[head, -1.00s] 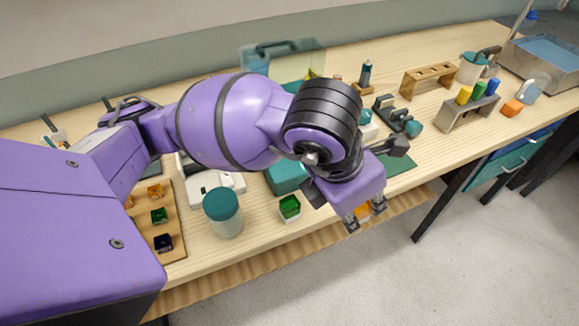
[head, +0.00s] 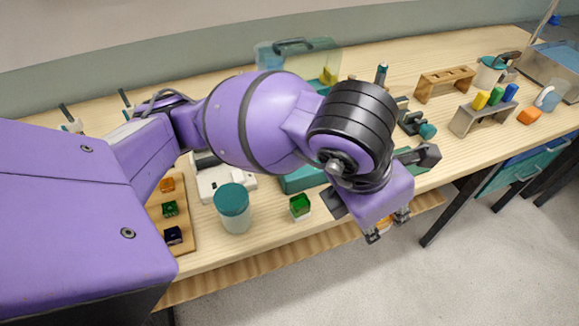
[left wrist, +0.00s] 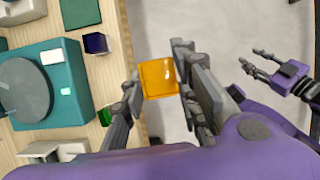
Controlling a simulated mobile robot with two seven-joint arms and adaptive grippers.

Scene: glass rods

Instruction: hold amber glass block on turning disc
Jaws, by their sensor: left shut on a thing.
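The amber glass block (left wrist: 158,78) is between the two fingers of my left gripper (left wrist: 156,88) in the left wrist view, held clear of the table over the floor. In the head view my left gripper (head: 387,227) is beyond the table's front edge and hides most of the block. The grey turning disc (left wrist: 24,86) sits on a teal base (left wrist: 72,88), left of the gripper in the wrist view. In the head view my arm hides the disc and part of the base (head: 298,182). My right gripper (left wrist: 254,60) shows empty at the wrist view's right, fingers apart.
A green glass block (head: 300,203) stands near the front edge, beside a teal-lidded jar (head: 233,210). A wooden board (head: 182,238) with small coloured blocks lies at the left. The floor in front is clear.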

